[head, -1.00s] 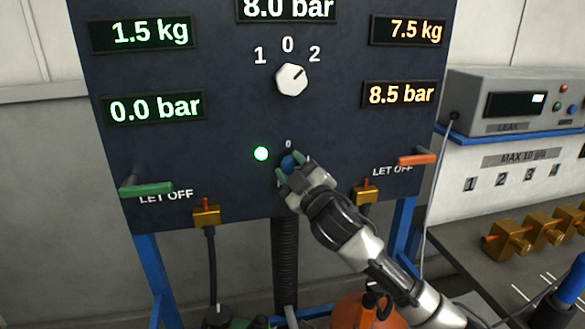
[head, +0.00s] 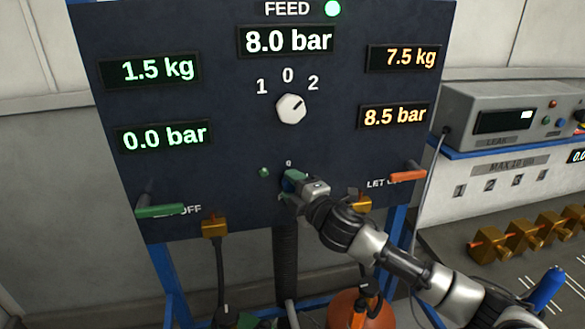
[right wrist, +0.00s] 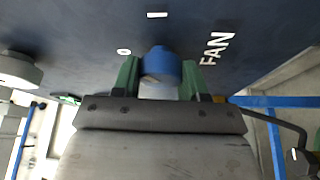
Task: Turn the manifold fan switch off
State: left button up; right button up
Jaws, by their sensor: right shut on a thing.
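The blue fan switch knob (head: 287,185) is low in the middle of the dark panel (head: 215,105), under a small "0" mark. My right gripper (head: 291,182) is shut on the knob, with its arm coming in from the lower right. In the right wrist view the blue knob (right wrist: 160,66) sits between the two green fingertips, beside the word "FAN" and the marks "0" and "I". The small green lamp (head: 263,172) left of the knob is dark. My left gripper is not in view.
A white selector dial (head: 291,109) is above the knob. A green lever (head: 160,211) and an orange lever (head: 408,172) stick out at the panel's sides. Brass fittings (head: 214,226) and hoses hang below. A bench with brass blocks (head: 522,235) is at the right.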

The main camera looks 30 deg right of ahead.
jog(key=n+g+p, duration=0.1)
jog(key=n+p, duration=0.1)
jog(key=p, duration=0.2)
jog(key=n+g+p, duration=0.1)
jog(key=n+p, duration=0.1)
jog(key=p, duration=0.2)
jog(key=n+g+h+p, duration=0.1)
jog(key=n+p, duration=0.2)
jog(key=p, duration=0.1)
jog(key=shift+r+p, duration=0.3)
jog(key=shift+p, duration=0.05)
jog(key=shift+f+n+g+h+p, duration=0.3)
jog(key=shift+n+g+h+p, duration=0.15)
jog(key=shift+n+p, duration=0.85)
jog(key=o, duration=0.9)
